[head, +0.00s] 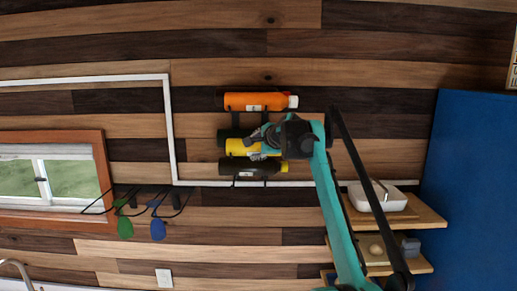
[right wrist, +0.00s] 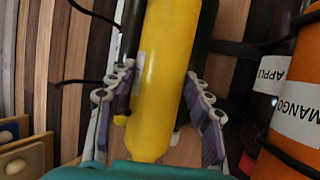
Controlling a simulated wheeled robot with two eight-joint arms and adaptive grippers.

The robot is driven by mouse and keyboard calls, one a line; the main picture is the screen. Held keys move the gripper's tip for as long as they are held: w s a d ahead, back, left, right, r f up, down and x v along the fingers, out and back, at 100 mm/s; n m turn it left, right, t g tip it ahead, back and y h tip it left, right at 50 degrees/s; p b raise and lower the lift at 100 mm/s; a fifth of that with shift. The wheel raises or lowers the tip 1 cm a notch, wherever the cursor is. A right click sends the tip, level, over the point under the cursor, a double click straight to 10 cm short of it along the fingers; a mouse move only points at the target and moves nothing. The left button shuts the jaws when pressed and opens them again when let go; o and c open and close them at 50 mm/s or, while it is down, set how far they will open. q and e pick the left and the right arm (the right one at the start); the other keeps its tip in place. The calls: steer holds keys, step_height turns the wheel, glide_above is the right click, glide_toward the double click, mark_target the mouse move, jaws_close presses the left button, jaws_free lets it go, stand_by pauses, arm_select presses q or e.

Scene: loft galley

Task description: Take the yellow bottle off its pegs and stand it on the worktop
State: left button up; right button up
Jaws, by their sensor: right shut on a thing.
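The yellow bottle (head: 236,147) lies on its side in a column of bottles at the plank wall in the head view. My right gripper (head: 262,140) is at its right part, partly covering it. In the right wrist view the yellow bottle (right wrist: 163,75) runs between the two fingers of my right gripper (right wrist: 160,105), which are shut on it. The gripper hides its neck end in the head view. I cannot tell whether the bottle still rests on its pegs. My left gripper is not in view. No worktop surface is clearly seen.
An orange bottle (head: 256,101) labelled MANGO lies above, and a dark bottle (head: 250,168) with a yellow cap lies just below. A dark bottle labelled APPL (right wrist: 266,85) shows in the wrist view. Shelves with a white dish (head: 375,196) are at right, beside a blue panel (head: 465,190).

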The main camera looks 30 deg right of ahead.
steer(key=shift+r, duration=0.1)
steer(key=shift+w+d+r, duration=0.1)
steer(key=shift+w+r, duration=0.05)
steer(key=shift+r, duration=1.45)
steer(key=s+a+b, duration=0.2)
steer(key=s+b, duration=0.4)
steer(key=s, duration=1.2)
steer(key=shift+b, duration=0.4)
steer(key=shift+a+f, duration=0.1)
